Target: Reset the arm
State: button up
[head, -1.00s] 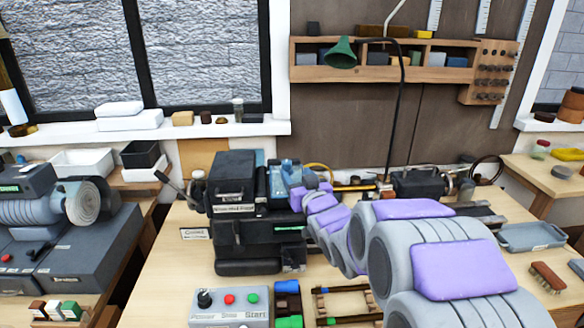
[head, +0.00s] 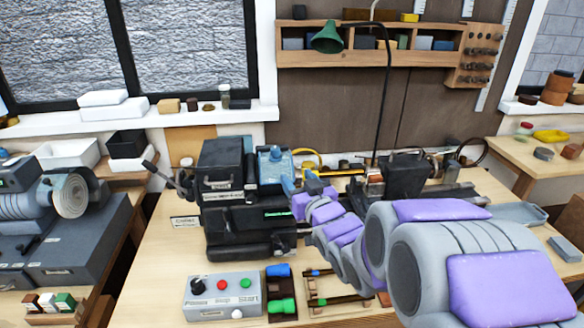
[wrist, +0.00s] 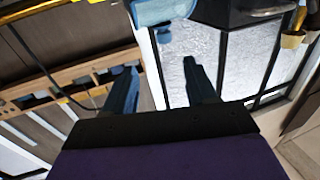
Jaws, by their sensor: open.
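My arm reaches from the lower right of the head view toward the middle of the workbench (head: 150,290). My gripper (head: 288,192) is at its far end, beside the black machine (head: 225,165) and in front of a blue block-like part (head: 275,165). In the wrist view, the two blue fingers of my gripper (wrist: 158,85) stand well apart with nothing between them. Some of the bench behind my arm is hidden.
A grey control box (head: 222,296) with coloured buttons stands at the front of the bench. A green lamp (head: 328,38) on a black stem rises behind my arm. A wooden shelf (head: 375,58) hangs on the wall. A grey tray (head: 520,213) lies at right.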

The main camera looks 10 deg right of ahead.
jog(key=s+d+f+m+g+h, duration=0.1)
jog(key=s+d+f+g+h, duration=0.2)
jog(key=s+f+g, duration=0.35)
jog(key=s+d+f+m+g+h, duration=0.1)
jog(key=s+d+f+g+h, duration=0.2)
jog(key=s, duration=0.6)
jog(key=s+a+f+m+g+y, duration=0.1)
jog(key=s+g, duration=0.8)
jog(key=s, duration=1.8)
jog(key=shift+s+a+f, duration=0.15)
jog(key=shift+s+f, duration=0.05)
jog(key=shift+f, duration=0.25)
jog(key=shift+g, duration=0.25)
